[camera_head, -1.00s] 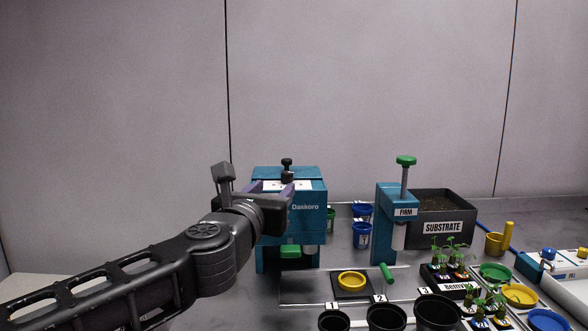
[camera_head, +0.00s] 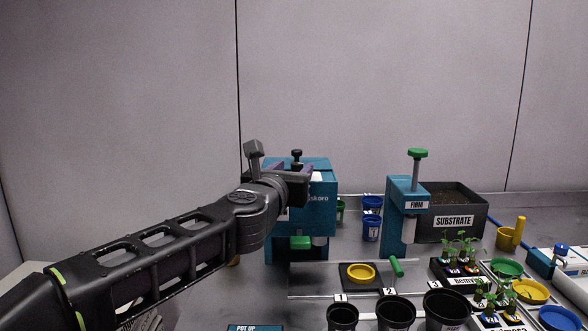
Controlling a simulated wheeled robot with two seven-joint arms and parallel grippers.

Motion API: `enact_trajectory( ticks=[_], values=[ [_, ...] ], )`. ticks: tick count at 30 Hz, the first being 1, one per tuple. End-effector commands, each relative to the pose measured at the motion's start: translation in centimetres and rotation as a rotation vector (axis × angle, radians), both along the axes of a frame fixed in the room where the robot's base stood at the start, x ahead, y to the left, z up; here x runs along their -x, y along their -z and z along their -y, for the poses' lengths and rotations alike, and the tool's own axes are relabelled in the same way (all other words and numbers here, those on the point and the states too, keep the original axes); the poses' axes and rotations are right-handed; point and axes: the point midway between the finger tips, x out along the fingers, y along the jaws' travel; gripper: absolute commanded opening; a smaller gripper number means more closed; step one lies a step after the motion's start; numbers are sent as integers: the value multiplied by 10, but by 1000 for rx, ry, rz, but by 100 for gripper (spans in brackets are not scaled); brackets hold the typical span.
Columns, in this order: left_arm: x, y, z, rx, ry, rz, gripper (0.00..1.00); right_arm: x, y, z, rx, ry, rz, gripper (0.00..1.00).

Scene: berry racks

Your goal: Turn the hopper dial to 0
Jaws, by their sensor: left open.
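The hopper is a teal box (camera_head: 322,215) standing on the table, with part of its lettering showing on the front. A black knob (camera_head: 296,158) stands up on its top; I cannot read any dial setting. My left gripper (camera_head: 300,175) is at the upper front of the hopper, close to the knob. It is open, and its purple-edged fingers are partly hidden behind the gripper body. Whether it touches the hopper I cannot tell. My left wrist covers the hopper's left front. My right gripper is not in view.
A teal FIRM press (camera_head: 401,225) with a green knob stands to the right, beside the grey SUBSTRATE bin (camera_head: 452,235). Black pots (camera_head: 395,312) line the front. A yellow ring (camera_head: 361,273) sits on a dark plate. Seedlings and coloured dishes fill the right.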

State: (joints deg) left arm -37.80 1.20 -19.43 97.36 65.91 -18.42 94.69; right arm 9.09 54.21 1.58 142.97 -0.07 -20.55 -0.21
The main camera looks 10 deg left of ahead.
Motion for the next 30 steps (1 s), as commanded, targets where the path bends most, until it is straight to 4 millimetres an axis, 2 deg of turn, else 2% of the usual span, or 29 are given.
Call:
enact_trajectory(
  ticks=[4,12,30],
  values=[
    [-12,0,0,-1,0,0,46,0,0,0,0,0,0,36],
    [-13,0,0,-1,0,0,46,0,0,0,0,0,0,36],
    [-13,0,0,-1,0,0,0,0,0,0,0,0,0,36]
  ],
)
